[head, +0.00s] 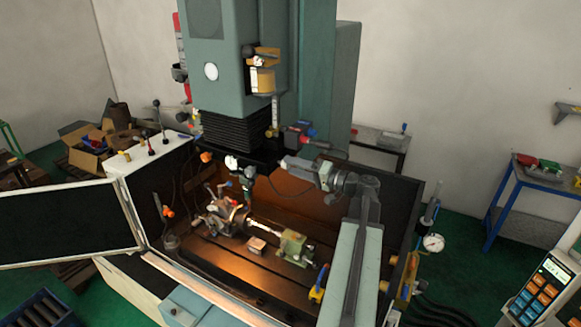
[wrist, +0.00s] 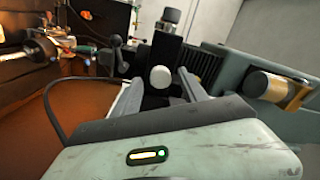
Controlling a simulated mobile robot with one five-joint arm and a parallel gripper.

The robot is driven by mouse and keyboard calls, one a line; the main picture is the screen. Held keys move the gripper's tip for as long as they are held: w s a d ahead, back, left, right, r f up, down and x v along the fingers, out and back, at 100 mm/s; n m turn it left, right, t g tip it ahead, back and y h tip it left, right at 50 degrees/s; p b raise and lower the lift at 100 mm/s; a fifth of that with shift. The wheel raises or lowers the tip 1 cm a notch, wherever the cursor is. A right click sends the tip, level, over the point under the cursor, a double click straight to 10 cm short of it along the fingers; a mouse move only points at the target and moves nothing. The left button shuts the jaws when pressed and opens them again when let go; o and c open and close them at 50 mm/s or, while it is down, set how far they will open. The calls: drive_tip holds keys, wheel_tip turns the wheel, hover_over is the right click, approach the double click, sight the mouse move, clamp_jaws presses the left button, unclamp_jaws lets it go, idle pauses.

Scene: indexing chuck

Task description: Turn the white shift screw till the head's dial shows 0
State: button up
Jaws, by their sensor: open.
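A round white knob, which looks like the white shift screw (wrist: 160,77), shows in the wrist view in front of a black block. A white knob, likely the same shift screw (head: 232,162), shows in the head view under the machine head, left of my gripper (head: 284,161). My gripper (wrist: 160,82) is open in the wrist view, with one finger on each side of the screw's outline. I cannot tell how far the fingertips are from it. A blank-looking white disc (head: 211,71) is on the machine's upper column; no dial reading is legible.
The indexing chuck (head: 222,215) and a green tailstock (head: 294,247) stand on the machine bed below. A brass-coloured cylinder (wrist: 275,86) is at the right in the wrist view. A dark cable (wrist: 50,100) loops at the left. A round gauge (head: 433,242) stands right of the machine.

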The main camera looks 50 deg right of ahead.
drive_tip(key=v, duration=0.6)
drive_tip(key=shift+s, duration=0.2)
drive_tip(key=w+a+f+n+g+y+b, duration=0.2)
drive_tip(key=w+a+f+g+b, duration=0.3)
drive_tip(key=a+f, duration=0.55)
drive_tip(key=w+a+f+n+g+y+b, duration=0.1)
drive_tip(key=w+a+f+n+g+b, duration=0.2)
drive_tip(key=w+a+f, duration=0.6)
drive_tip(key=s+a+f+n+g+h+b, duration=0.2)
drive_tip(key=a+f+g+h+b, duration=0.2)
drive_tip(key=a+f, duration=0.8)
drive_tip(key=s+a+f+n+g+h+b, duration=0.1)
drive_tip(key=a+f+g+b, duration=0.4)
drive_tip(key=a+f, duration=0.8)
drive_tip(key=a+n+h+b, duration=0.1)
drive_tip(key=a+h+b, duration=0.1)
drive_tip(key=a+b, duration=0.1)
drive_tip(key=shift+s+a+f+n+g+h+b, duration=0.3)
drive_tip(key=shift+s+a+h+b, duration=0.1)
drive_tip(key=shift+a, duration=0.3)
